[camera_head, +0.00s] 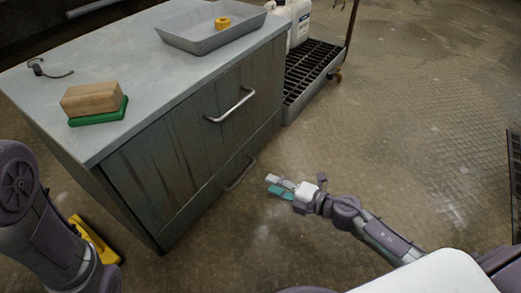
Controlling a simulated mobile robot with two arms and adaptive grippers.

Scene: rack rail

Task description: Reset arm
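My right gripper (273,184) hangs in the air in front of the grey cabinet (205,145), near its lower drawer handle. Its two teal-and-white fingertips stand a little apart, with nothing seen between them. The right arm comes in from the lower right. Part of my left arm shows at the lower left edge, in front of the cabinet's near side. My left gripper is out of the frame.
On the cabinet top are a wooden block on a green base (92,100), a dark cable-like item (45,70) and a grey tray (185,38) with a yellow ring (222,23). Beyond stands a grated rack (305,75) with a white jug (298,20). A yellow object (95,243) lies lower left.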

